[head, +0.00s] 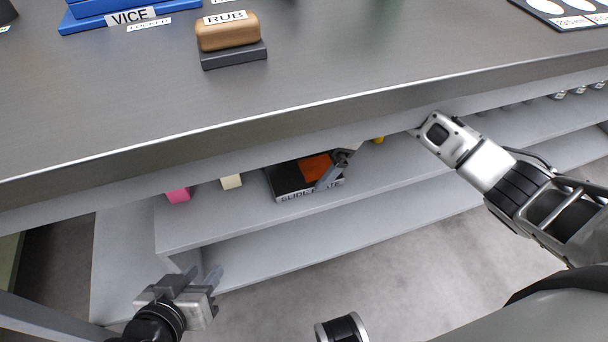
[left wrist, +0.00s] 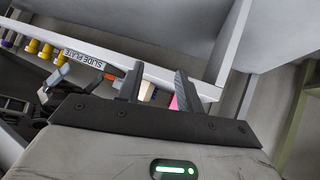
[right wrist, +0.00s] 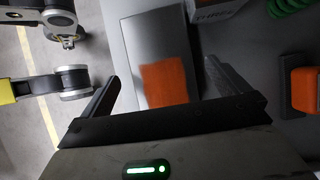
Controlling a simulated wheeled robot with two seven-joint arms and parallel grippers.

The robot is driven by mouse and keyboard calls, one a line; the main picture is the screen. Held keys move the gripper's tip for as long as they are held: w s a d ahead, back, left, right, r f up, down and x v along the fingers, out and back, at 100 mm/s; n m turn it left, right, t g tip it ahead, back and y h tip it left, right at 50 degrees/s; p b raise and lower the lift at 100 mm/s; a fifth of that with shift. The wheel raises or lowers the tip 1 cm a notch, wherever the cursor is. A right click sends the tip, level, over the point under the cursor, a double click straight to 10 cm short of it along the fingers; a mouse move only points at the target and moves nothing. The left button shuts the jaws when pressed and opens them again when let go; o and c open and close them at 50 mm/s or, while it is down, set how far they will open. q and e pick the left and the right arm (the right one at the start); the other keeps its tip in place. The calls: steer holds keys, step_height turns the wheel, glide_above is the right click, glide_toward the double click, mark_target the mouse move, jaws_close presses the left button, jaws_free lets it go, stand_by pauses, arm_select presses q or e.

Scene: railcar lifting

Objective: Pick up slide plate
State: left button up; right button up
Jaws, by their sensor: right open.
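The slide plate (head: 286,178) is a dark flat piece with an orange patch, on the shelf under the bench top in the head view. A label reading SLIDE PLATE (head: 309,193) is at its front. My right gripper (head: 335,172) reaches under the bench top at the plate's right side. In the right wrist view the plate (right wrist: 150,45) and its orange patch lie between the open fingers (right wrist: 163,88); I cannot tell if they touch it. My left gripper (head: 200,278) is open and empty, in front of the shelves at lower left. The label also shows in the left wrist view (left wrist: 88,61).
The bench top (head: 150,90) overhangs the shelf (head: 240,220) and hides its back. A pink block (head: 178,196) and a cream block (head: 231,181) sit left of the plate. An orange-and-black object (right wrist: 302,90) stands at the right in the right wrist view.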

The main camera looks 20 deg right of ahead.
mark_target(305, 171)
steer(key=x, duration=0.3)
steer(key=shift+f+b, duration=0.15)
steer(key=shift+b, duration=0.2)
steer(key=c, duration=1)
arm_select(q)
steer(key=shift+w+d+r+t, duration=0.15)
steer(key=shift+d+r+t, duration=0.15)
steer(key=shift+r, duration=0.15)
arm_select(e)
steer(key=shift+c, duration=0.5)
